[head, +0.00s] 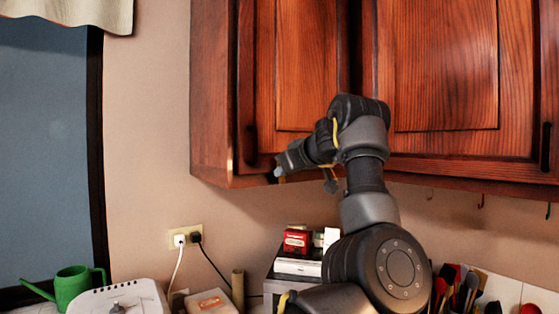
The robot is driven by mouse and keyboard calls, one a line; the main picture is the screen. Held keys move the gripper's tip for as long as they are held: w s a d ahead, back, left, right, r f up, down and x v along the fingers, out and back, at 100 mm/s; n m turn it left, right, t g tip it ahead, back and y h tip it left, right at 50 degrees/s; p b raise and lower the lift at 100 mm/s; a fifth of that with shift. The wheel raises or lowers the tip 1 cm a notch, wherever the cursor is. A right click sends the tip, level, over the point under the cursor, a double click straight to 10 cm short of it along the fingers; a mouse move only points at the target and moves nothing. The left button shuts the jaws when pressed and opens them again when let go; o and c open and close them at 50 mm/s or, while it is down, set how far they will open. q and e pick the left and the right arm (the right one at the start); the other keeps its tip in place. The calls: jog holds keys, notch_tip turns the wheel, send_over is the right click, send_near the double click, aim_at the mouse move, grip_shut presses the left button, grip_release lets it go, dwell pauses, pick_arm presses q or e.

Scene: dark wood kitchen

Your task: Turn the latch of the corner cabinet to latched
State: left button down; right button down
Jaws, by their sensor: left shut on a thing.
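The corner cabinet (306,65) is a dark reddish wood wall cabinet with panelled doors, and its doors look shut. My left gripper (280,171) is at the lower left corner of its left door, by the bottom edge. It is shut on a small part there, which I take to be the latch. The fingers and wrist cover most of the latch, so its angle cannot be told. My right gripper is out of view.
A dark handle (250,143) is on the cabinet left of my gripper, and another handle (545,147) is at the far right. Below are a wall socket (184,237), a green watering can (72,287), small boxes (297,241) and utensils (462,283).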

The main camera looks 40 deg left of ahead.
pick_arm(q)
jog(key=shift+w+d+r+m+g+p, duration=0.1)
jog(key=shift+w+r+m+g+p, duration=0.25)
jog(key=shift+m+p, duration=0.35)
jog(key=c, duration=1.6)
grip_release()
jog(key=shift+o, duration=1.1)
jog(key=shift+d+f, duration=0.1)
jog(key=shift+d, duration=0.1)
jog(key=shift+w+f, duration=0.1)
jog(key=shift+a, duration=0.1)
